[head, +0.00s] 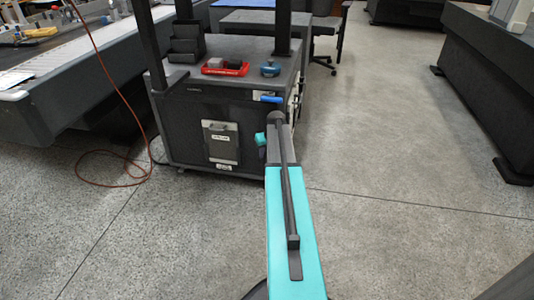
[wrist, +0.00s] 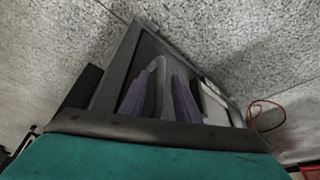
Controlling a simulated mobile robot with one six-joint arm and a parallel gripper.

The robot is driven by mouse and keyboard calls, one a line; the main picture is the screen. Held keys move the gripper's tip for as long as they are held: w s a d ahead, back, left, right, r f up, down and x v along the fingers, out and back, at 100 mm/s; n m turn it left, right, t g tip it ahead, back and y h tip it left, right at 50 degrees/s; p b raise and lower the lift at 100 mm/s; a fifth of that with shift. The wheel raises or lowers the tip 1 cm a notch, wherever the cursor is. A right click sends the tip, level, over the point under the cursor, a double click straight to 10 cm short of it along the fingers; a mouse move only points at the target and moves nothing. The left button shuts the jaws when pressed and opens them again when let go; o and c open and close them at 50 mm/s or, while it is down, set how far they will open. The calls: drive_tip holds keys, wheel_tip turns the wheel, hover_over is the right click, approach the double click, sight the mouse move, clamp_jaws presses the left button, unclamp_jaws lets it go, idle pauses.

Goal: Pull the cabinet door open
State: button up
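The dark grey cabinet (head: 190,125) stands left of centre in the head view, with its front face towards me. Its front carries a light grey panel (head: 220,142) with labels, and no gap shows along the front. In the wrist view the dark cabinet (wrist: 115,72) fills the middle, with a pale panel at the right. My gripper is mostly hidden behind my teal arm in the head view, near the cabinet's right front corner. In the wrist view two dark purplish fingers of my gripper (wrist: 158,103) stand apart. A grey shape shows between them; I cannot tell whether it is a handle.
A red tray (head: 225,68) and a blue round object (head: 270,69) sit on the cabinet top. An orange cable (head: 90,182) loops on the floor at left. Large machine bases stand left and right. The speckled floor (head: 370,160) right of the cabinet is clear.

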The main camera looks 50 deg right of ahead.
clamp_jaws()
drive_tip(key=shift+s, duration=0.1)
